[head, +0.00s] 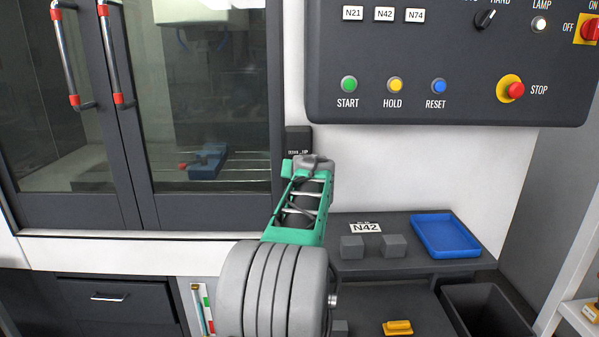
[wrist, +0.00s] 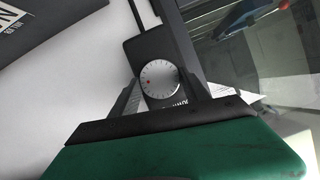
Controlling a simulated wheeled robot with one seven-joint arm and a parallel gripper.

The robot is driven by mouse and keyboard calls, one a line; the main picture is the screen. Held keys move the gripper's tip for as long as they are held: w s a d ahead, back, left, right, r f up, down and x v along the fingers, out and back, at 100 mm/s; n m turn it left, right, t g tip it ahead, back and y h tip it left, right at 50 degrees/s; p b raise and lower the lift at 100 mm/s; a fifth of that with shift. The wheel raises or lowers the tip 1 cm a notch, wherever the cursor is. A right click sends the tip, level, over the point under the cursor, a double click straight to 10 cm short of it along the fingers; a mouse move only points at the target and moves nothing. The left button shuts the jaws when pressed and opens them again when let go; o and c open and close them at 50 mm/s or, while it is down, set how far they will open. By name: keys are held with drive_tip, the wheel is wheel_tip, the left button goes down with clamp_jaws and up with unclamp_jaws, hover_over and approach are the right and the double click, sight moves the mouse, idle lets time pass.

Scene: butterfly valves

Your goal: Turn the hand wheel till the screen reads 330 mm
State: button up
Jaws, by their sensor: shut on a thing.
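The hand wheel (wrist: 160,79) is a small round silver knob with graduation marks and a red dot left of its centre. It sits on a dark box (wrist: 150,48) on the machine front. My gripper (wrist: 162,92) has a finger on each side of the knob and is shut on it. In the head view my gripper (head: 309,161) is against the wall just below the dark box (head: 298,138) and hides the wheel. Small light lettering on the box is partly covered, and I cannot read a value in mm in either view.
The machine's glass doors (head: 205,110) with red-ended handles are at left. A control panel (head: 450,60) with buttons overhangs at upper right. Below it a grey shelf (head: 400,266) carries grey blocks (head: 394,246) and a blue tray (head: 446,237). White wall (head: 420,170) is clear between.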

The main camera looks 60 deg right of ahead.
drive_tip(key=o, duration=1.3)
drive_tip(key=shift+o, duration=0.2)
drive_tip(key=v, duration=0.7)
drive_tip(key=shift+s+a+b, duration=0.2)
drive_tip(key=shift+a+b, duration=0.1)
drive_tip(key=shift+b, duration=0.15)
drive_tip(key=shift+r, duration=0.1)
